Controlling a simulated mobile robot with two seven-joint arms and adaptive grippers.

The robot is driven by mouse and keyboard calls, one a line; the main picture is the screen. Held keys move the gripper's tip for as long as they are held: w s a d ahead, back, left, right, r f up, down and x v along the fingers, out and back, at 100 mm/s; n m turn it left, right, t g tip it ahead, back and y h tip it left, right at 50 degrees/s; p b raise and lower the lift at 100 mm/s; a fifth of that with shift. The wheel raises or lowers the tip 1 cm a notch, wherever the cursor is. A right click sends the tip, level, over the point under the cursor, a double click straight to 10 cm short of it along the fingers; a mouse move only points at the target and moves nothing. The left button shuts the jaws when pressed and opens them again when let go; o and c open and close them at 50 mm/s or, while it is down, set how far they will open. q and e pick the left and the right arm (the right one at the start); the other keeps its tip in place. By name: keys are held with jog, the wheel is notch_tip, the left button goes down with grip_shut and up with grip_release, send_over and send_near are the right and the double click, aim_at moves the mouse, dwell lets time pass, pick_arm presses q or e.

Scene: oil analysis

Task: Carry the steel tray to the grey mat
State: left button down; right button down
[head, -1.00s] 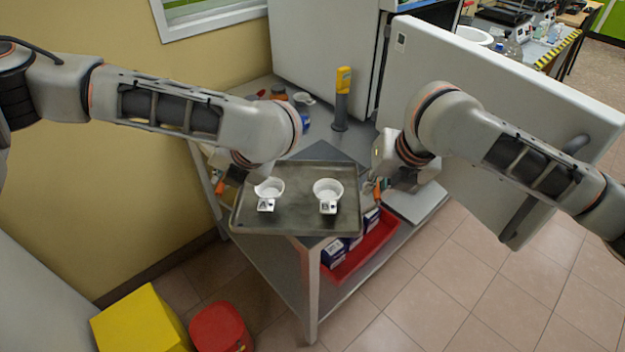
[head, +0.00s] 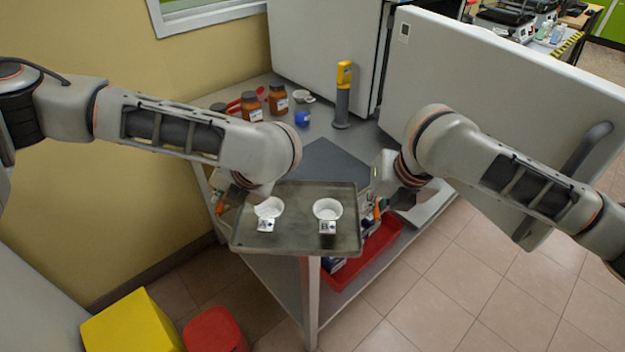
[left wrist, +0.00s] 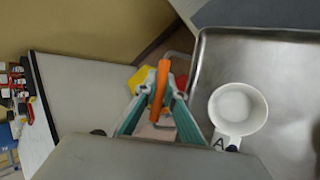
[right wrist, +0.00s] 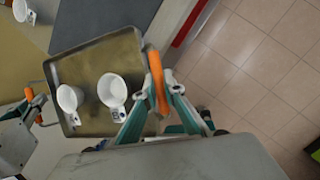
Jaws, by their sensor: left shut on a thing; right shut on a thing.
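The steel tray (head: 290,243) is level in front of the table corner and bears two white cups, cup A (head: 269,207) and cup B (head: 327,209). My left gripper (left wrist: 158,98) is shut on an orange handle (left wrist: 162,80) at the tray's left side. My right gripper (right wrist: 158,88) is shut on the other orange handle (right wrist: 154,65) at the right side. The dark grey mat (head: 328,158) lies on the table just behind the tray, its near part hidden by it. In the head view my arms partly cover both grippers.
On the table stand brown jars (head: 278,100), a blue-capped item (head: 302,118), a small white dish (head: 303,96) and a yellow-topped grey post (head: 343,95). An open white door (head: 500,110) is at the right. A red bin (head: 372,250) sits on the lower shelf.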

pick_arm(q)
jog(key=shift+f, duration=0.6)
pick_arm(e)
jog(key=shift+d+f, duration=0.1)
jog(key=shift+f, duration=0.5)
pick_arm(q)
jog(key=c, duration=2.6)
grip_release()
jog(key=shift+f+b, duration=0.2)
jog(key=shift+b, duration=0.1)
pick_arm(e)
jog(key=c, duration=2.5)
grip_release()
jog(key=shift+f, duration=0.25)
jog(key=shift+c, duration=0.2)
pick_arm(q)
jog(key=o, duration=0.5)
jog(key=shift+r, duration=0.15)
jog(key=shift+c, duration=0.2)
pick_arm(e)
jog(key=o, duration=0.4)
jog(key=shift+r, duration=0.2)
pick_arm(q)
jog(key=shift+r, duration=0.1)
jog(key=shift+s, duration=0.1)
pick_arm(e)
jog(key=shift+s, duration=0.1)
